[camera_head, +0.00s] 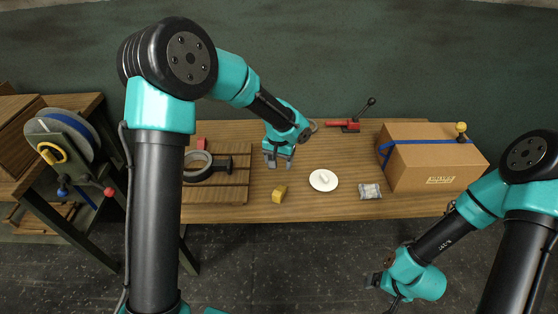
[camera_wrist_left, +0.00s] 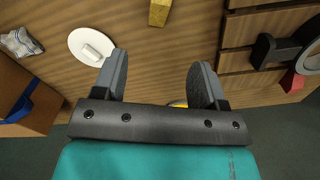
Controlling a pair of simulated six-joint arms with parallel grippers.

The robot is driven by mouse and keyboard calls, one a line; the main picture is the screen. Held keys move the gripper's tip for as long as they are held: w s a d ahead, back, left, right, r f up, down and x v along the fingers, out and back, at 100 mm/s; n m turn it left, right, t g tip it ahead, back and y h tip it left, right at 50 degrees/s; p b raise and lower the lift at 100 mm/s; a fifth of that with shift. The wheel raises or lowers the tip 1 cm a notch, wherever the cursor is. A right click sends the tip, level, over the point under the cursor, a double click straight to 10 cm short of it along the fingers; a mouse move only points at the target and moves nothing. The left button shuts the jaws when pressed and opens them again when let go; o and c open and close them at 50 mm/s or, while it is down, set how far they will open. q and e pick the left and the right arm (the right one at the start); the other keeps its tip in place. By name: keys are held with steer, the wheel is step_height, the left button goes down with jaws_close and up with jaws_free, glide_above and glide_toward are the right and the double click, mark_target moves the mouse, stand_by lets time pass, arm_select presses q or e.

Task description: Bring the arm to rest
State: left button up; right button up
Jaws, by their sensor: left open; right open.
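My left gripper (camera_head: 278,160) is open and empty above the wooden table (camera_head: 235,212), left of centre. In the left wrist view, its two fingers (camera_wrist_left: 158,78) stand apart with bare tabletop between them. My right gripper (camera_head: 376,281) is open, low and in front of the table, over the dark floor. It seems to hold nothing.
A yellow block (camera_head: 279,194), a white plate (camera_head: 323,180) with a small white piece, and a clear packet (camera_head: 370,191) lie near my left gripper. A cardboard box (camera_head: 432,158) stands right; a red lever clamp (camera_head: 344,125) stands behind.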

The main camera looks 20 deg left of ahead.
arm_select(q)
steer(key=s+a+f+n+h, duration=0.1)
steer(key=s+a+f+h, duration=0.1)
steer(key=s+f, duration=0.9)
steer(key=s+a+f+n+h, duration=0.1)
steer(key=s+a+f+n, duration=0.1)
steer(key=s+f, duration=0.9)
steer(key=shift+s+a+f+t+h, duration=0.4)
steer(key=shift+s+a, duration=0.1)
steer(key=shift+s, duration=0.7)
